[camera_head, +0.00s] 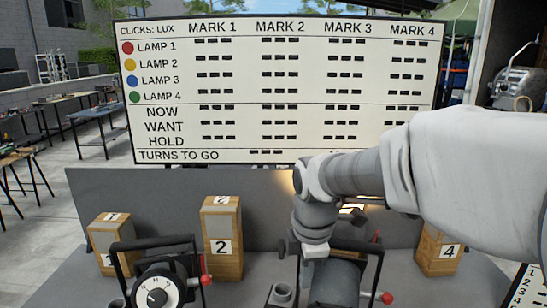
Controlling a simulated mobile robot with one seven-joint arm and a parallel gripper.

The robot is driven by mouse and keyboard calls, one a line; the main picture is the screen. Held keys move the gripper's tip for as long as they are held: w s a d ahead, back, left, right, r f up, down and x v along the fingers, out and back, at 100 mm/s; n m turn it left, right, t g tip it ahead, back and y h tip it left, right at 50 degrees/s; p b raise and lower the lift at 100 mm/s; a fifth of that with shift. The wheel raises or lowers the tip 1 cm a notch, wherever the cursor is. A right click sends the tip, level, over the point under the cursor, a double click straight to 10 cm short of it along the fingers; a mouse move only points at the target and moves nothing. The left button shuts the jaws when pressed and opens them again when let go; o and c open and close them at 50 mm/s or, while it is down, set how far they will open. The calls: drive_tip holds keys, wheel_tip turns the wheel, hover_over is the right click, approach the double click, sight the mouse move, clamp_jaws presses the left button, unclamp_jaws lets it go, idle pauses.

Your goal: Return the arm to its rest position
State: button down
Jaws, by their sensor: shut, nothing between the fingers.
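My arm (440,165) reaches in from the right edge, with a white sleeve and a grey forearm, and its wrist bends downward at the centre. My gripper (314,251) is at the lower end of the wrist, pointing down, shut and empty. It is just above a dark grey cylindrical unit (335,283) in a black yoke; I cannot tell whether they touch. The fingertips are not clear.
A dial unit (158,291) with a red-knobbed lever stands at lower left. Wooden blocks stand on the grey bench, one marked 2 (221,247) and one marked 4 (437,251). A large board (280,90) stands behind. Work tables (97,125) are at left.

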drive_tip(key=s+d+r+m+t, duration=0.1)
drive_tip(key=s+d+r+m, duration=0.1)
drive_tip(key=s+d+m, duration=0.2)
drive_tip(key=s+d+r+m+t, duration=0.2)
drive_tip(key=s+d+m, duration=0.2)
drive_tip(key=s+m, duration=0.7)
drive_tip(key=m, duration=0.4)
drive_tip(key=shift+r+t, duration=0.2)
drive_tip(key=shift+t, duration=0.1)
